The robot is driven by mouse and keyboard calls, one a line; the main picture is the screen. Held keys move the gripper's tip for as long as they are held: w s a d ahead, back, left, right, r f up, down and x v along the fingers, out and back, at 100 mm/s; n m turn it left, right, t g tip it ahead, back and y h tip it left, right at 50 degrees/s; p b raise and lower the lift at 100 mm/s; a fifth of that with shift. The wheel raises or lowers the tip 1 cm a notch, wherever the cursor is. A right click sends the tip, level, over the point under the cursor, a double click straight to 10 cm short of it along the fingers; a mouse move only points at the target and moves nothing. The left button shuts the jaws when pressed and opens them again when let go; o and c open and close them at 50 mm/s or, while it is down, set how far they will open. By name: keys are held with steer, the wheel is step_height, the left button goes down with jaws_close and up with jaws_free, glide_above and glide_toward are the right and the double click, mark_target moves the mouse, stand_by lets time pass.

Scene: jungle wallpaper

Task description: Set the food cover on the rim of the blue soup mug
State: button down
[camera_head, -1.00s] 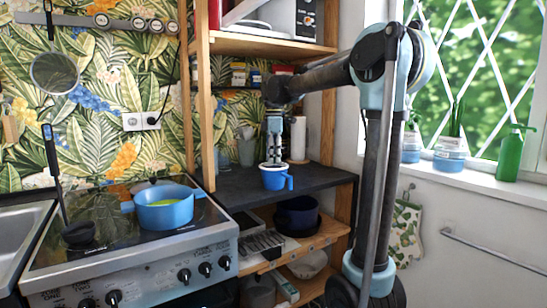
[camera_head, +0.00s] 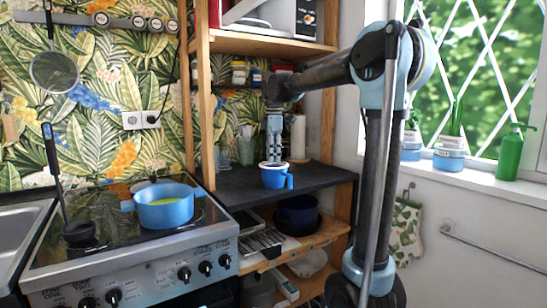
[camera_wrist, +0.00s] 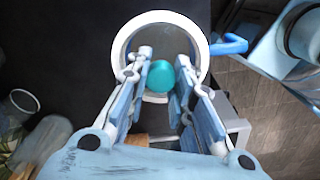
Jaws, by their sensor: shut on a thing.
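The blue soup mug (camera_head: 275,179) stands upright near the front edge of the dark counter, its handle to the right. Its handle also shows in the wrist view (camera_wrist: 230,45). The food cover (camera_head: 271,164) is a pale-rimmed disc over the mug's mouth. In the wrist view its white rim (camera_wrist: 163,17) rings a see-through middle with a teal knob (camera_wrist: 161,76). My gripper (camera_head: 273,156) points down from above, shut on the knob between its fingers. I cannot tell whether the cover touches the mug's rim; most of the mug is hidden under it from above.
Glasses (camera_head: 245,151) and a white paper roll (camera_head: 298,137) stand behind on the counter (camera_head: 240,190). A wooden shelf post (camera_head: 207,100) rises at left. A blue pot (camera_head: 165,213) sits on the stove. The counter left of the mug is clear.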

steer(key=c, duration=1.3)
jaws_free()
step_height(320, 180, up, 12)
steer(key=shift+w+f, duration=0.1)
steer(key=s+d+f+m+t, duration=0.1)
steer(key=s+d+f+m, duration=0.7)
steer(key=s+f, duration=0.4)
steer(key=s+d+f+m+t, duration=0.1)
steer(key=s+d+f+m, duration=0.6)
steer(key=s+d+f, duration=0.5)
steer(key=s+f+m, duration=0.1)
steer(key=s+f, duration=0.1)
steer(key=f, duration=0.3)
steer(key=s+d+f+m, duration=0.1)
steer(key=s+f+m, duration=0.1)
steer(key=s+f, duration=0.1)
steer(key=s+f+m, duration=0.2)
steer(key=f, duration=0.4)
steer(key=shift+s+d+f, duration=0.2)
steer(key=shift+s+f, duration=0.1)
steer(key=shift+s, duration=0.1)
